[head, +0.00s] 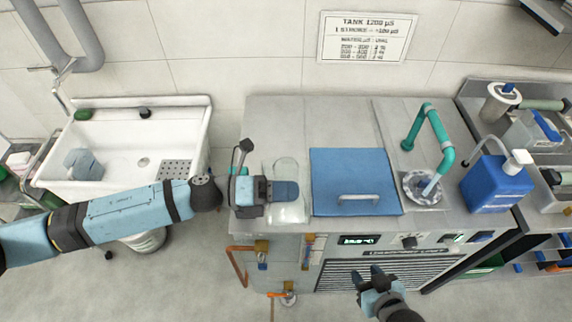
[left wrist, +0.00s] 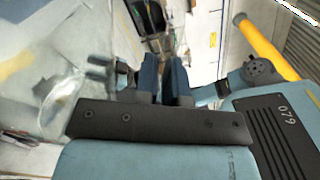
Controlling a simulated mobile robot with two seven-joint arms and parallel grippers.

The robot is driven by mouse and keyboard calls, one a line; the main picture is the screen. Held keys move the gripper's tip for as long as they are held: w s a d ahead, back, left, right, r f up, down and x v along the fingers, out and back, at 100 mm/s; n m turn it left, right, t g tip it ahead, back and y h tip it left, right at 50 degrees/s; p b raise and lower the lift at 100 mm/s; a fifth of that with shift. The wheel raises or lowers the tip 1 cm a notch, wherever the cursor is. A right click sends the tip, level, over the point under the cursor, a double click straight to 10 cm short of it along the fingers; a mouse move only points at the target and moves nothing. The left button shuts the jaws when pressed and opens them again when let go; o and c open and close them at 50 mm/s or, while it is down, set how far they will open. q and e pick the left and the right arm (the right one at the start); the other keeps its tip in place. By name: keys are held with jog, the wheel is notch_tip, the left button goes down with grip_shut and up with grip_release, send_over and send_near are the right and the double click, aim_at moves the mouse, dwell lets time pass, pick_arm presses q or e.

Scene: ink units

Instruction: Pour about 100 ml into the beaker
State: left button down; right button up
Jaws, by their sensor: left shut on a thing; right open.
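A clear glass vessel (head: 287,213), which looks like the beaker, is at the front of the grey counter, left of the blue lid. My left gripper (head: 286,190) reaches across it from the left and is shut on it. The gripper covers its middle, and I cannot tell whether it holds liquid. In the left wrist view the fingers (left wrist: 165,75) show close together; what lies between them is unclear. My right gripper (head: 371,284) is open and empty, low in front of the cabinet.
The blue lid (head: 355,178) has a handle. A teal tap (head: 440,140) bends over a round drain (head: 422,188). A blue canister (head: 492,185) with a white pump head stands right. A white sink (head: 125,150) is left. A sign (head: 367,38) hangs on the wall.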

aim_at(287, 170)
pick_arm(q)
jog(key=shift+w+r+n+p, duration=0.5)
jog(key=shift+w+r+p, duration=0.1)
jog(key=shift+r+p, duration=0.2)
jog(key=shift+w+r+n+p, duration=0.3)
jog(key=shift+w+n+p, duration=0.1)
jog(key=shift+w, duration=0.3)
dwell(0.5)
jog(key=shift+w+r+n+p, duration=0.3)
jog(key=shift+w+r+p, duration=0.1)
dwell(0.9)
jog(key=s+f+m+b, duration=0.3)
jog(key=s+f+b, duration=0.2)
jog(key=b, duration=0.1)
jog(key=shift+s+f+m, duration=0.1)
jog(key=shift+s+m, duration=0.1)
jog(key=shift+m, duration=0.2)
jog(key=shift+r, duration=0.2)
jog(key=shift+s+f+m, duration=0.1)
jog(key=shift+f+m, duration=0.2)
jog(key=shift+f, duration=0.1)
jog(key=shift+s+d+f+b, duration=0.1)
jog(key=shift+s+f+b, duration=0.25)
jog(key=shift+b, duration=0.35)
jog(key=shift+s+f+m+b, duration=0.1)
jog(key=shift+f+m+b, duration=0.35)
jog(key=shift+m, duration=0.15)
